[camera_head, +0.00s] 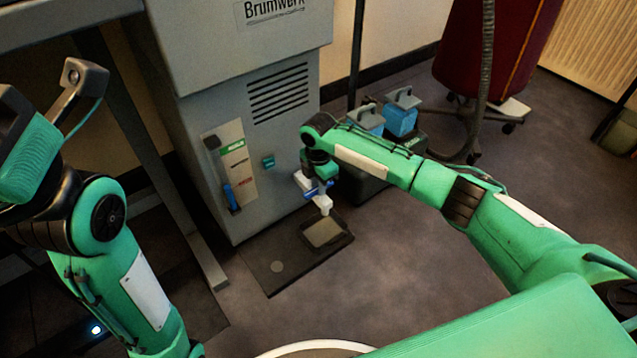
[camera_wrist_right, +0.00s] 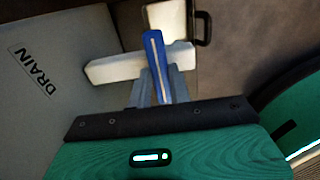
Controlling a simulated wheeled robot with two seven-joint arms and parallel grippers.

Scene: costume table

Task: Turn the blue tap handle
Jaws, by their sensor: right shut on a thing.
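The tap comes out low on the side of the grey machine. The blue tap handle (camera_wrist_right: 155,60) lies across the white body. My right gripper (camera_wrist_right: 160,82) is shut on the blue handle, with a grey finger on each side of it. In the head view my right gripper (camera_head: 318,185) is small and partly covers the tap. My left gripper's body (camera_head: 35,160) is raised at the left edge; its fingertips do not show.
The grey machine (camera_head: 225,75) stands behind the tap. Blue-topped containers (camera_head: 400,115) stand behind my right forearm. A dark red vessel (camera_head: 480,60) on wheels is farther back.

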